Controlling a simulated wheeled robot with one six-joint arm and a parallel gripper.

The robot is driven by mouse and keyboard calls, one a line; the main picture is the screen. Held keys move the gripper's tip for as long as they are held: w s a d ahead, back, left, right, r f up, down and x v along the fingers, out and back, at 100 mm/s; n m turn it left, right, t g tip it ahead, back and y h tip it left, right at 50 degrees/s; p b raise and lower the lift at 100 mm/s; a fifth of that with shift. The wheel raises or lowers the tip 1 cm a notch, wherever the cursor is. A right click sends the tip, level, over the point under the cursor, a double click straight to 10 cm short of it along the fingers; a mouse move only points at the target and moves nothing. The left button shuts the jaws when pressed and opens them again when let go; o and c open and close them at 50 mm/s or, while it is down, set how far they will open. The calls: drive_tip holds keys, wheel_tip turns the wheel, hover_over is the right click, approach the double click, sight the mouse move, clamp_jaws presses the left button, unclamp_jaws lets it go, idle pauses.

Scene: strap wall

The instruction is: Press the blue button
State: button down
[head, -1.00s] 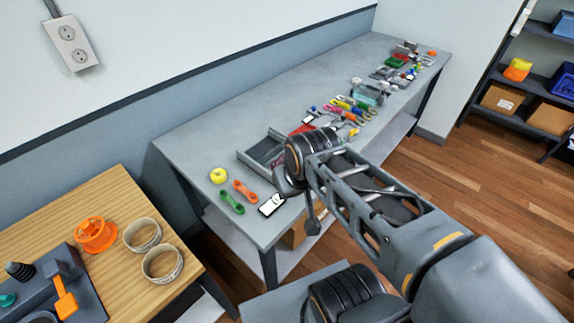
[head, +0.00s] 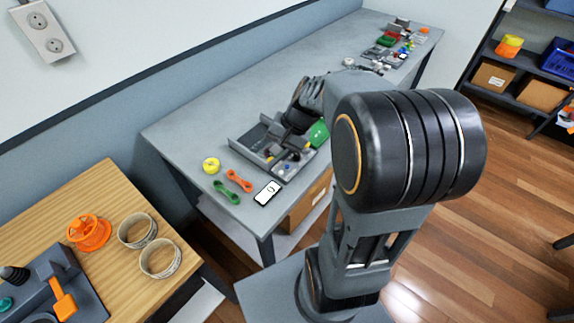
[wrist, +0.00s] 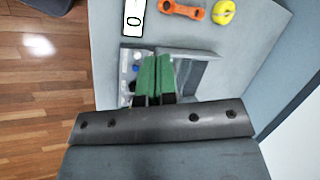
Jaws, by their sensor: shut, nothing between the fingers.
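The blue button (wrist: 135,69) is a small round dot on a pale panel (wrist: 127,60) in the wrist view. It lies just left of my gripper's green fingers. In the head view the blue button (head: 288,168) shows near the front end of the grey tray-like unit (head: 243,143). My gripper (wrist: 158,58) is shut and empty, its two green fingers side by side, over the unit. The fingertips look close to the button, but I cannot tell their height above it. Part of the panel is hidden behind the fingers, and in the head view my arm hides some of the unit.
A phone (head: 267,193), an orange spanner-like piece (head: 239,181), a green one (head: 227,192) and a yellow ring (head: 211,165) lie near the unit. A wooden table (head: 60,205) with tape rolls stands at left. The grey bench's middle back area is clear.

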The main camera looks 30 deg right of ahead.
sight(288, 167)
drive_tip(key=w+d+f+m+t+y, duration=0.2)
drive_tip(key=w+d+f+m+y, duration=0.1)
drive_tip(key=w+d+f+m, duration=0.2)
drive_tip(key=shift+w+d+m, duration=0.5)
drive_tip(key=shift+w+d, duration=0.1)
drive_tip(key=shift+d, duration=0.1)
drive_tip(key=shift+f, duration=0.25)
wheel_tip(288, 167, down, 8)
drive_tip(key=b, duration=0.6)
drive_tip(key=shift+f, duration=0.25)
drive_tip(key=shift+f+b, duration=0.2)
drive_tip(key=shift+b, duration=0.15)
idle(1.1)
drive_tip(key=shift+f, duration=0.25)
drive_tip(key=shift+f+b, duration=0.4)
drive_tip(key=shift+b, duration=0.2)
idle(0.4)
drive_tip(key=shift+r, duration=0.15)
idle(0.3)
drive_tip(key=shift+r+p, duration=0.65)
drive_tip(key=shift+r, duration=0.1)
